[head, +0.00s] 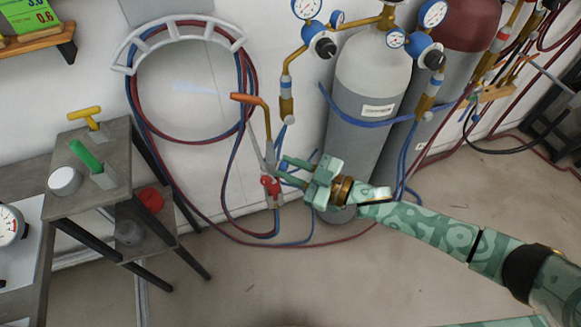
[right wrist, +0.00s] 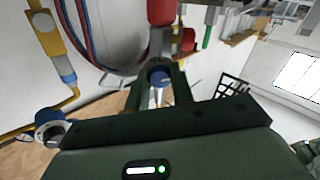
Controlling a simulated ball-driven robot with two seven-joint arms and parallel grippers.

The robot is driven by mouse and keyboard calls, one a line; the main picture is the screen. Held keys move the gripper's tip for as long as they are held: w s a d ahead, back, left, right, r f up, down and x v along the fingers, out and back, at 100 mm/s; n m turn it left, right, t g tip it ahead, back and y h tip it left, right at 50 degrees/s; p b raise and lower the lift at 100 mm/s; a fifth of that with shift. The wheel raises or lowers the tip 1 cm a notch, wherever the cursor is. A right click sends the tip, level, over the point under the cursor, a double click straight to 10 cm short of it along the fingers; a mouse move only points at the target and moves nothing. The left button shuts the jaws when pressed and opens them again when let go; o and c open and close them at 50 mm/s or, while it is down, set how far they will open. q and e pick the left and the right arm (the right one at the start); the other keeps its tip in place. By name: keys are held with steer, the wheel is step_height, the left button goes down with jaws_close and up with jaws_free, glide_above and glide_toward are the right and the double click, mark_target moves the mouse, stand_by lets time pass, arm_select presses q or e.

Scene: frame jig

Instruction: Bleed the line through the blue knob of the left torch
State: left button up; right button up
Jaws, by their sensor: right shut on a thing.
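The left torch (head: 270,150) hangs upright in front of the wall, with a copper-coloured nozzle (head: 249,99) bent to the left and a red knob (head: 270,184) low on its body. A faint pale-blue streak (head: 198,89) runs left from the nozzle tip. My right gripper (head: 284,169) comes in from the right and is shut on the blue knob. In the right wrist view the blue knob (right wrist: 159,78) sits between the two fingers, while in the head view the fingers mostly hide it. My left gripper is not in view.
A hose hanger (head: 180,22) with red and blue hoses is on the wall. A grey gas cylinder (head: 365,100) stands close to my right gripper. A small table (head: 95,195) with a green-handled tool (head: 88,157) is at the left. Hoses loop down to the floor.

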stand_by(0.3)
steer(key=o, duration=1)
steer(key=p+v, duration=0.1)
steer(key=v, duration=1.5)
steer(key=shift+s+d, duration=0.1)
steer(key=shift+d, duration=0.05)
